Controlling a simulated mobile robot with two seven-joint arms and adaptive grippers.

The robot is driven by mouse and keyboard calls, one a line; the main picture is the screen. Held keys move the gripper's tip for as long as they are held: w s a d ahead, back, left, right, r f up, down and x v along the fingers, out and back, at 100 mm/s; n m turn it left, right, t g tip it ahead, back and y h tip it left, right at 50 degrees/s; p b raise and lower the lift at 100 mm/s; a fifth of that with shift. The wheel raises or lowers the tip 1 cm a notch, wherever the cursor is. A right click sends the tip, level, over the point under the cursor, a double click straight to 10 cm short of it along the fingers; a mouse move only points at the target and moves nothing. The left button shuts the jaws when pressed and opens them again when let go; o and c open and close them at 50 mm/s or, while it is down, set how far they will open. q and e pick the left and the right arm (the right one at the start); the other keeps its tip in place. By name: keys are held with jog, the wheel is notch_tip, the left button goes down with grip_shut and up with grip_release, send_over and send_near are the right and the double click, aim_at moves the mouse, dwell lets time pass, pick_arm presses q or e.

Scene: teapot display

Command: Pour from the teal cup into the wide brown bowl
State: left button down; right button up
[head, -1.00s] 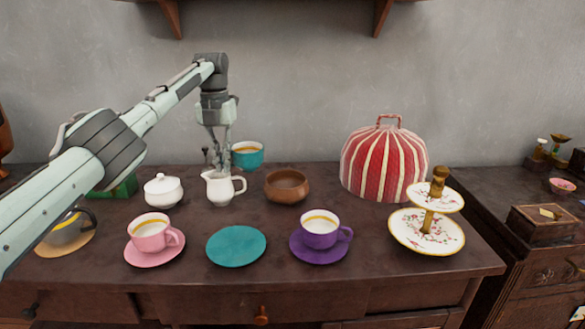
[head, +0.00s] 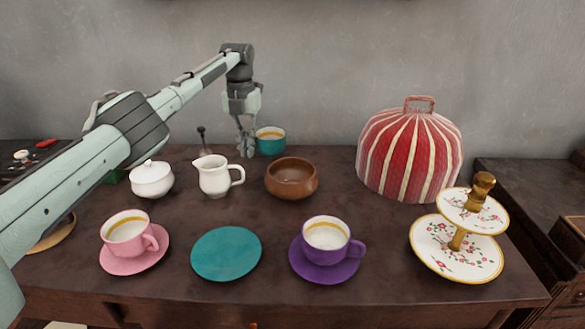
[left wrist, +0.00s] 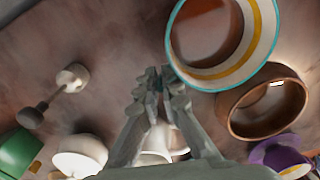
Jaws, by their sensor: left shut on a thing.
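The teal cup (head: 270,141) is upright at the back of the table, behind and slightly left of the wide brown bowl (head: 291,178). My left gripper (head: 246,151) is shut on its left side, where the fingers hide the handle. I cannot tell whether the cup's base touches the table. In the left wrist view, the cup (left wrist: 262,62) shows a teal rim, a yellow band and a dark brown surface inside. The bowl (left wrist: 236,124) is beyond it, and the fingertips (left wrist: 160,80) are by its rim. My right gripper is not in view.
A white pitcher (head: 214,176) stands left of the bowl, beside a white sugar bowl (head: 151,179). A striped tea cosy (head: 410,150) is to the right. In front are a pink cup (head: 128,232), an empty teal saucer (head: 226,253), a purple cup (head: 325,240) and a tiered stand (head: 456,262).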

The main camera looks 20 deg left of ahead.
pick_arm(q)
jog(key=shift+r, duration=0.15)
jog(key=shift+s+r+t, duration=0.1)
jog(key=shift+t, duration=0.2)
jog(key=shift+s+d+r+t+y, duration=0.55)
jog(key=shift+s+d+t+y, duration=0.3)
jog(key=shift+t+y, duration=0.15)
jog(key=shift+s+d+r+t+y, duration=0.5)
jog(key=shift+s+d+t+y, duration=0.2)
jog(key=shift+s+t+y, duration=0.25)
jog(key=r+t+y, duration=0.1)
jog(key=s+d+r+t+y, duration=0.1)
jog(key=shift+r, duration=0.35)
jog(key=shift+s+d+t, duration=0.1)
jog(key=shift+t, duration=0.15)
jog(key=shift+f+t+y, duration=0.2)
jog(key=shift+t+y, duration=0.1)
jog(key=shift+y, duration=0.05)
